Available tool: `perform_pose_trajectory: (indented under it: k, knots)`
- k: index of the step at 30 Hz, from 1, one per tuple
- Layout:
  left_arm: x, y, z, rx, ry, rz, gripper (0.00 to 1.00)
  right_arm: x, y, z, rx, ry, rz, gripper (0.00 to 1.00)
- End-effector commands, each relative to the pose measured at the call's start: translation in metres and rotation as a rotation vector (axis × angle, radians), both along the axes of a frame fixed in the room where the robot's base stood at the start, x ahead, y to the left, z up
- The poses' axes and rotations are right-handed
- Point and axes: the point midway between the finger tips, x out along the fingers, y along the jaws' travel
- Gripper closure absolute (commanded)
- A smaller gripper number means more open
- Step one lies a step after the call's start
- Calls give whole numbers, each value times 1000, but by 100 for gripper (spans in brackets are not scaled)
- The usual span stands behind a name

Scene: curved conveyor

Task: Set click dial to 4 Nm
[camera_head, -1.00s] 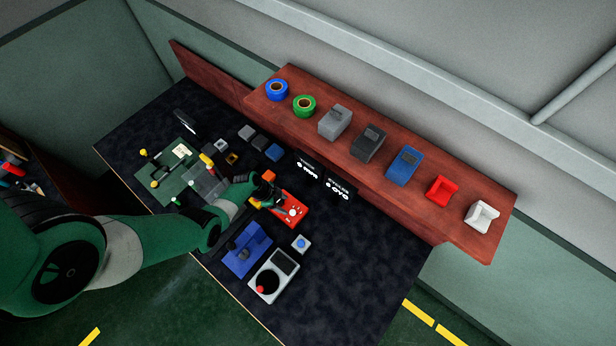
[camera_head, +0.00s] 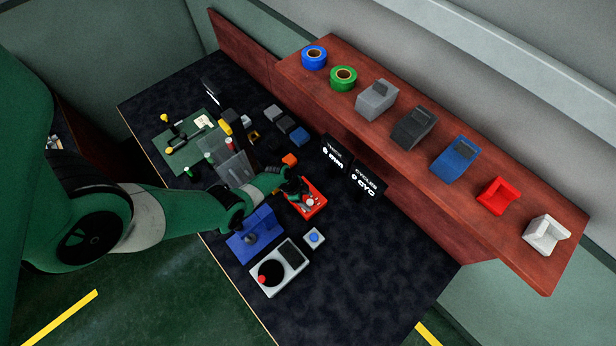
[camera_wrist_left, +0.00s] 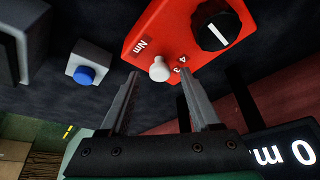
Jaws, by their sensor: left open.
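A red box (camera_head: 312,207) sits on the dark bench in the head view, partly hidden by my left gripper (camera_head: 292,188). In the left wrist view the red box (camera_wrist_left: 172,32) carries the letters Nm, the figures 4 and 3, a black dial (camera_wrist_left: 212,32) with a white pointer line, and a small white knob (camera_wrist_left: 160,69). My left gripper (camera_wrist_left: 159,74) is open, with the white knob showing between its two fingertips. I cannot tell whether the fingers touch it. I also cannot tell which figure the pointer marks. My right gripper is out of view.
A blue-button box (camera_head: 314,238), a blue fixture (camera_head: 256,237) and a grey device with a red knob (camera_head: 292,258) stand close by. Black displays (camera_head: 368,186) stand behind. A wooden shelf (camera_head: 480,163) holds tape rolls and coloured holders. The bench's near right is clear.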

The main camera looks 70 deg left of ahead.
Motion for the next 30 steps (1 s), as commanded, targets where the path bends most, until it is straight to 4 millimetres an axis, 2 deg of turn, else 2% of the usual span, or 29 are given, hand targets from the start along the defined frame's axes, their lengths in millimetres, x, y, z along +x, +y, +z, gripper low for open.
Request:
perform_pose_trajectory:
  k: [2, 10, 11, 21, 30]
  knots:
    - [3, -1, -6, 0, 0, -1, 37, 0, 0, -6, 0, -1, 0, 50]
    - [3, -1, -6, 0, 0, -1, 37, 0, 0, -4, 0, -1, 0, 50]
    - [3, -1, -6, 1, 0, -1, 40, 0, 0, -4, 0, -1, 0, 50]
    - [3, -1, -6, 0, 0, 0, 100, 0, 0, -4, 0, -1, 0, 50]
    - [3, -1, -6, 1, 0, 9, 100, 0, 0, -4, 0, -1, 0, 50]
